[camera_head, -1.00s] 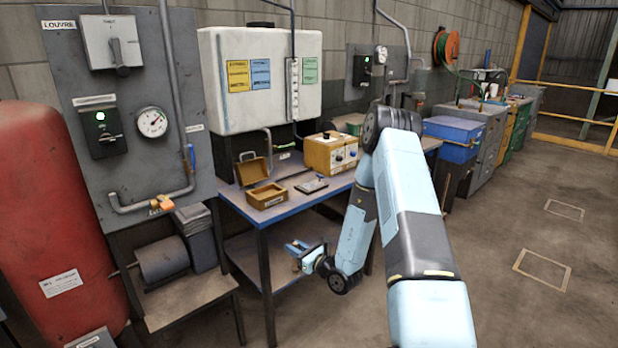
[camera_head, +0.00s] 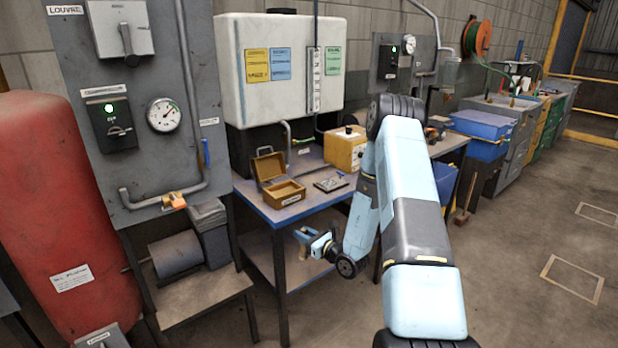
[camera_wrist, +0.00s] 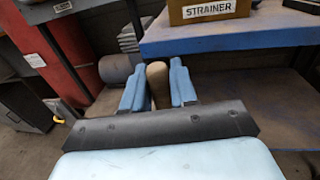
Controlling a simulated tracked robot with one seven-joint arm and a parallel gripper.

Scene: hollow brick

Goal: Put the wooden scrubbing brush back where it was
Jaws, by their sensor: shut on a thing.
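My gripper (camera_head: 312,243) is low in front of the blue-edged bench (camera_head: 318,208), below the level of its top. In the wrist view my gripper (camera_wrist: 157,88) is shut on a brown rounded piece, which I take for the wooden scrubbing brush (camera_wrist: 158,80). The brush sits between the two blue fingers. Only its end shows there, and its bristles are hidden. In the head view the brush is too small to make out clearly.
An open wooden box (camera_head: 284,192) and a small flat plate (camera_head: 330,184) lie on the bench. A yellow box (camera_head: 344,148) stands behind. The wrist view shows a STRAINER label (camera_wrist: 208,10) above the bench edge. A red tank (camera_head: 60,210) stands left.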

